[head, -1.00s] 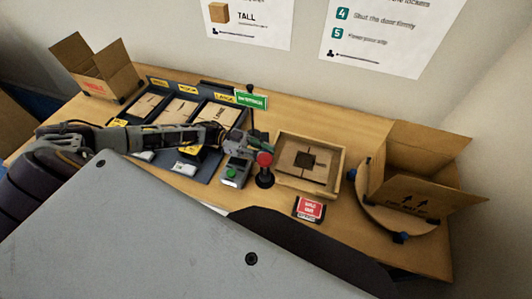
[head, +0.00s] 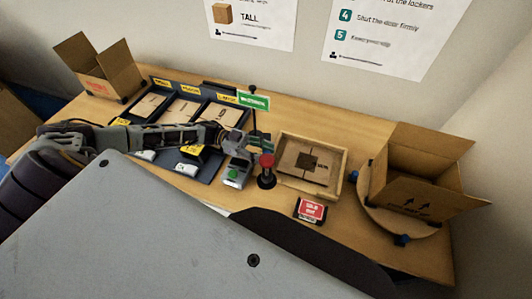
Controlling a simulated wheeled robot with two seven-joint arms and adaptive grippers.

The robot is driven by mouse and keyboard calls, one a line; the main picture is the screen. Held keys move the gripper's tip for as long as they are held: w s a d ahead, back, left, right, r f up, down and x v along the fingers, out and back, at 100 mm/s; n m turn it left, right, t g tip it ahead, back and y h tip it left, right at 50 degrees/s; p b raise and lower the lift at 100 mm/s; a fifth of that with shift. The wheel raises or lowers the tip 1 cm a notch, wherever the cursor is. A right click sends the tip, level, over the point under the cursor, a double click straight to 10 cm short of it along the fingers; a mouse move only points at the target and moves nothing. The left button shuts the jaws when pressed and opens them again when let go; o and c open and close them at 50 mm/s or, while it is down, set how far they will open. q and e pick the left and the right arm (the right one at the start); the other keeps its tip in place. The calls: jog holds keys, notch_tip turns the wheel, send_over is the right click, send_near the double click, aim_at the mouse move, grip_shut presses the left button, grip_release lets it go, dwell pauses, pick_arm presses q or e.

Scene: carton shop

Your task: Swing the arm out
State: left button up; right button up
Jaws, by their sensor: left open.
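My left arm reaches in from the left over the bench. Its gripper (head: 260,144) is open, just behind and above a red-topped black knob on a stand (head: 267,163). I see nothing held between its fingers; whether they touch the knob or the post behind cannot be told. A thin dark post with a green sign (head: 254,100) rises behind the gripper. A grey box with a green button (head: 236,174) stands just left of the knob. My right gripper is not in view.
A wooden tray with a flat carton (head: 337,187) lies right of the knob. An open carton (head: 421,178) stands on a round turntable (head: 386,222) at the right. Carton blanks fill a dark rack (head: 213,92). Another open carton (head: 98,68) is at far left. A red card (head: 311,210) lies in front.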

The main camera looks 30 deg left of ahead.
pick_arm(q)
jog(key=s+a, duration=0.1)
jog(key=a, duration=1)
jog(key=shift+r, duration=0.1)
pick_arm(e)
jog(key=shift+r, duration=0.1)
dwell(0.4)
pick_arm(q)
notch_tip(320, 180, up, 9)
jog(key=p, duration=0.9)
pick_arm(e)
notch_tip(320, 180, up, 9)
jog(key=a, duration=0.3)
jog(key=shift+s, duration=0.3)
pick_arm(q)
jog(key=shift+r, duration=0.15)
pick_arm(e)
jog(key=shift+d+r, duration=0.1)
